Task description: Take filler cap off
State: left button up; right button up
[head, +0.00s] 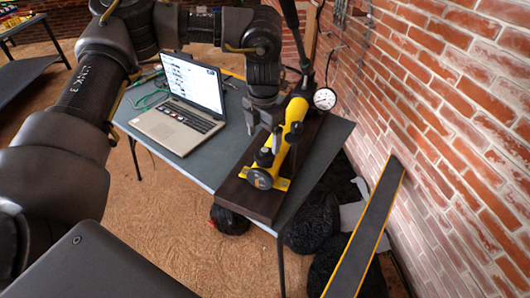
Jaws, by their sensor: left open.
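A yellow hand pump (292,122) lies on a dark wooden board (236,192) at the right side of the table. A dark round piece (262,178) sits at its near end, and a small black knob (265,157) stands just above it. I cannot tell which of these is the filler cap. My left gripper (263,130) points down just left of the pump's body, behind the near end. Its fingers are apart and nothing shows between them. Whether a finger touches the pump is unclear. My right gripper is out of view.
A pressure gauge (325,98) and a black lever (290,22) rise at the pump's far end. An open laptop (170,128) and green cable (147,98) lie to the left. A brick wall (450,110) and leaning plank (368,232) bound the right. Black bags (312,228) lie below.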

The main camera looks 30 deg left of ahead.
aim_at(265, 150)
pick_arm(q)
jog(key=shift+w+f+p, duration=0.15)
jog(key=shift+f+p, duration=0.3)
jog(key=shift+f, duration=0.85)
jog(key=shift+w+f+p, duration=0.15)
jog(key=shift+f+p, duration=0.25)
jog(key=shift+f, duration=1.15)
jog(key=shift+c, duration=0.4)
jog(key=c, duration=1)
